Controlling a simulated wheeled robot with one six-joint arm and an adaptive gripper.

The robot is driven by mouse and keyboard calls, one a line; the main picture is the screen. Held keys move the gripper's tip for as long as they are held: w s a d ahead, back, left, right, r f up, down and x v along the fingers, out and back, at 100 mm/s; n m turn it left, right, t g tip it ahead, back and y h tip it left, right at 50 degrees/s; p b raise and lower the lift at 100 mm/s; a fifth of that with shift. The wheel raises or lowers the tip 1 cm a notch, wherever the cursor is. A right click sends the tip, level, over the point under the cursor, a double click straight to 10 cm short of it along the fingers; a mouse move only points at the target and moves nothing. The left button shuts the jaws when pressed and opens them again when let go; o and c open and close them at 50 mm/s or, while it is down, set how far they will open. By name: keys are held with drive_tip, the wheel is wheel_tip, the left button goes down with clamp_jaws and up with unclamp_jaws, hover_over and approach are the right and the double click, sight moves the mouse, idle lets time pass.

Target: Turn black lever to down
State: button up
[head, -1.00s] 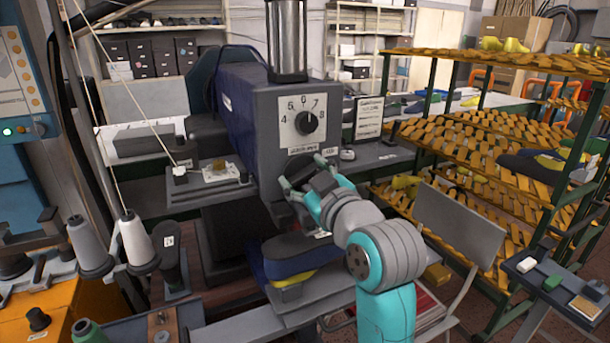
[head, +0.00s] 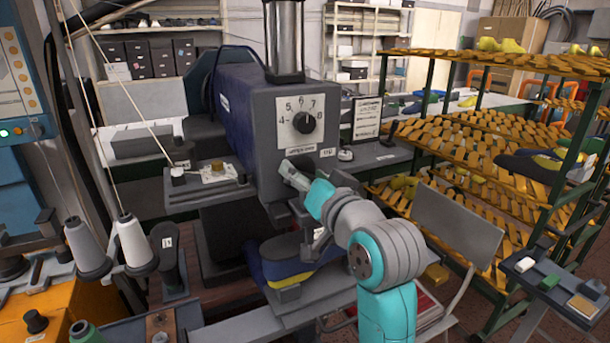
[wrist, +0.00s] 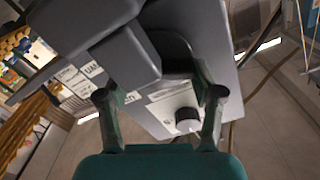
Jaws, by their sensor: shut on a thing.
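The black lever (head: 293,174) is on the front of the blue-grey machine, below its numbered dial. In the wrist view the lever (wrist: 125,58) is a large dark block across the upper left, close to the camera. My gripper's fingers (wrist: 160,97) stand apart on either side of its lower end, and I take them as shut on it. The exact contact is hidden in the head view by my wrist.
The dial (head: 304,122) sits above the lever. A shoe-like form (head: 285,262) rests on the machine's lower support. Yellow racks (head: 470,150) and a grey chair (head: 455,223) stand at the right. Thread cones (head: 132,242) stand at the left.

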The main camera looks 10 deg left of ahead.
drive_tip(key=shift+f+m, duration=0.1)
drive_tip(key=shift+m, duration=0.7)
drive_tip(key=o, duration=1.1)
drive_tip(key=shift+o, duration=0.2)
drive_tip(key=v, duration=1.2)
drive_tip(key=shift+w, duration=0.1)
